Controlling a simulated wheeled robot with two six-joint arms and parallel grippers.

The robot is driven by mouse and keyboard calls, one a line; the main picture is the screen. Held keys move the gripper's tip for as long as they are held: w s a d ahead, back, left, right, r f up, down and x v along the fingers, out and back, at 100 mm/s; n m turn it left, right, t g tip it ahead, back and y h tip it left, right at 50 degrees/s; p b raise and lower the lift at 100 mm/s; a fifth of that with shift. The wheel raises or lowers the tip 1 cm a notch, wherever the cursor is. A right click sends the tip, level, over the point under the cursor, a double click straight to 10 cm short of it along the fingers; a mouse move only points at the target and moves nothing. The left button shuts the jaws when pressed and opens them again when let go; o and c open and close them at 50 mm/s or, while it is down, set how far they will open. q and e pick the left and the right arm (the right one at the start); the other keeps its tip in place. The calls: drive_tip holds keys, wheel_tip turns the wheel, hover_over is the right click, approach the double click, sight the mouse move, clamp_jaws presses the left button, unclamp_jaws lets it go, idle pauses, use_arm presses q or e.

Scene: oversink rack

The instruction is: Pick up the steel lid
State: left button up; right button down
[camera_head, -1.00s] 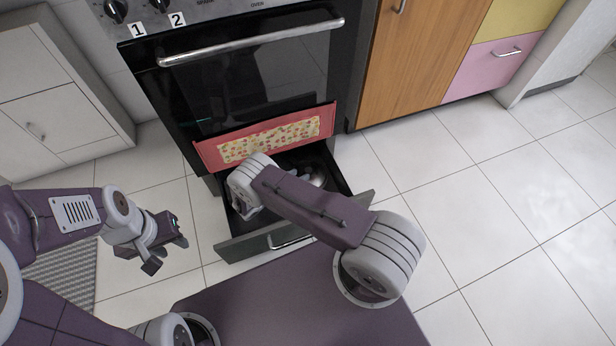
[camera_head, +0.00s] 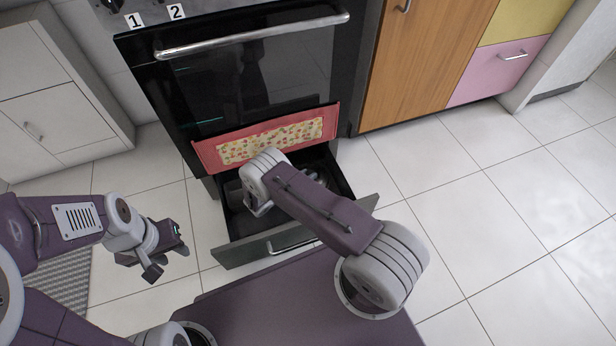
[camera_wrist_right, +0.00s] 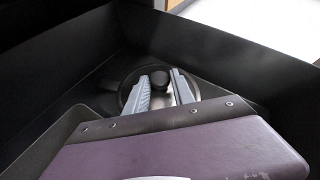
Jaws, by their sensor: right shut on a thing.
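The steel lid (camera_wrist_right: 127,88) lies in the dark drawer in the right wrist view, a round disc with a black knob (camera_wrist_right: 160,78) on top. My right gripper (camera_wrist_right: 160,86) has a finger on each side of the knob and is shut on it. The fingers and my wrist cover part of the lid. In the head view my right arm reaches down into the open drawer, and its fingertips and most of the lid are hidden. My left gripper (camera_head: 168,262) is open and empty, left of the drawer and above the floor.
The open drawer (camera_head: 262,246) sits under the black oven (camera_head: 245,75), its walls close around my right gripper. A red patterned cloth (camera_head: 268,140) hangs above it. A grey pan or tray edge (camera_wrist_right: 45,140) shows in the drawer. Tiled floor to the right is clear.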

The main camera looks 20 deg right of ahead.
wheel_tip(320, 180, up, 7)
drive_tip(key=p, duration=0.6)
drive_tip(key=s+a+b, duration=0.1)
drive_tip(key=a, duration=1.7)
drive_tip(key=shift+b, duration=0.35)
